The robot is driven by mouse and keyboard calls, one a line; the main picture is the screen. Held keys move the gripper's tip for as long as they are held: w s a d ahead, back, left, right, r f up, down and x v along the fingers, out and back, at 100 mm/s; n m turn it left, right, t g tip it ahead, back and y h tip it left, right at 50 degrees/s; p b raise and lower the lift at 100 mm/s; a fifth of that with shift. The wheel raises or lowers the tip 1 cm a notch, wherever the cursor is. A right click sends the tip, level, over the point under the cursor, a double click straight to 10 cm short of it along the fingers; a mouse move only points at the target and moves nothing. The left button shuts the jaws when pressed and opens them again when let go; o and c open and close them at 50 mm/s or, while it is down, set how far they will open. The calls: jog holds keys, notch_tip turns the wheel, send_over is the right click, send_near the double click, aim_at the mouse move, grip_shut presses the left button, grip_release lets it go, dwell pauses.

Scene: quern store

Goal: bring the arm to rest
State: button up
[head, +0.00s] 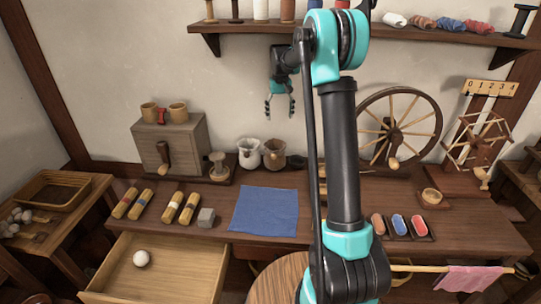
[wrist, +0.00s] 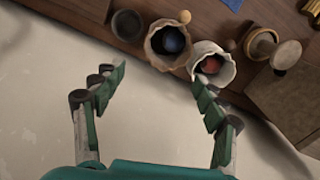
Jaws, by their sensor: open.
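My gripper (head: 280,107) hangs in the air above the back of the workbench (head: 330,224), in front of the pale wall. Its fingers point down and stand apart with nothing between them. In the wrist view my gripper (wrist: 158,100) also shows open and empty. Beyond its fingertips are a brown pot (wrist: 160,62) with something dark blue inside and a white pot (wrist: 230,70) with something red inside. My arm is raised and folded, and it covers part of the bench and the wall.
A spinning wheel (head: 430,105) stands at the back right. A wooden box (head: 190,138) stands at the back left. An open drawer (head: 195,262) with a white ball (head: 141,258) juts forward. A blue cloth (head: 265,211) lies flat.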

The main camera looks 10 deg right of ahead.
jog(key=s+d+f+t, duration=0.1)
jog(key=s+f, duration=0.2)
jog(key=s, duration=1.1)
jog(key=s+d+f+t, duration=0.1)
jog(key=s+f, duration=0.3)
jog(key=s, duration=1)
jog(key=s+d+f+t, duration=0.2)
jog(key=s+f, duration=0.2)
jog(key=s, duration=1)
jog(key=shift+f+m, duration=0.2)
jog(key=shift+m, duration=0.2)
